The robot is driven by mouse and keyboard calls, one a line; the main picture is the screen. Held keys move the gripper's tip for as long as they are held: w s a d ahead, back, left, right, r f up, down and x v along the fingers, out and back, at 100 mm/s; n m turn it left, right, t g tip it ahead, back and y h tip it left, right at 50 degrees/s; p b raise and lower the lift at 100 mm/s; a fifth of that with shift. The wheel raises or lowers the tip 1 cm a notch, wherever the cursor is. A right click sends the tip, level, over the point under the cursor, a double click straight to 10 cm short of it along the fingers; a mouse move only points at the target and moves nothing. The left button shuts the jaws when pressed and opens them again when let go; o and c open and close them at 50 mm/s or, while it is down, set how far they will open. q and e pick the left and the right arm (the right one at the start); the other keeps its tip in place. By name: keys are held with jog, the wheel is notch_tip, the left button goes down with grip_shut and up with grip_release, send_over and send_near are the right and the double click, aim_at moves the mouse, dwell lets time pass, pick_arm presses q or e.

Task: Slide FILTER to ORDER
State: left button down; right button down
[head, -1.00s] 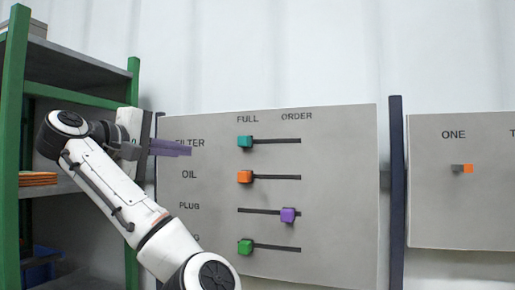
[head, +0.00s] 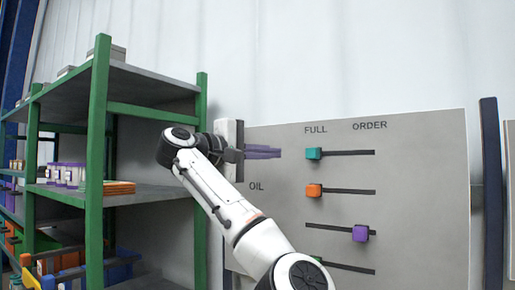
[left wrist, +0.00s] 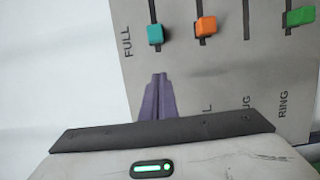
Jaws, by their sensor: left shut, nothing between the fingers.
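The board (head: 420,210) carries several slots with coloured sliders under the headings FULL and ORDER. The top slider, teal (head: 313,153), sits at the FULL end of its slot. In the head view my left gripper (head: 280,153) hides the top row's label and is level with the teal slider, to its left and apart from it. Its purple fingers are shut and empty. In the left wrist view the shut fingers (left wrist: 158,80) point toward the teal slider (left wrist: 155,34), with a gap between. My right gripper is not in view.
Below are an orange slider (head: 314,190) at the FULL end, a purple slider (head: 360,233) toward ORDER, and a green one (left wrist: 300,17) partly hidden by my arm in the head view. A green-framed shelf (head: 98,140) stands at left. A dark post (head: 491,190) stands right of the board.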

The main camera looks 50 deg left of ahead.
aim_at(313, 153)
pick_arm(q)
jog(key=w, duration=0.3)
jog(key=shift+w+r+p, duration=0.1)
jog(key=shift+w+p, duration=0.25)
jog(key=d, duration=0.3)
jog(key=shift+w+d, duration=0.3)
jog(key=shift+w, duration=0.05)
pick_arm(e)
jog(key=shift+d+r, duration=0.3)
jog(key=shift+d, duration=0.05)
pick_arm(q)
jog(key=shift+w, duration=0.1)
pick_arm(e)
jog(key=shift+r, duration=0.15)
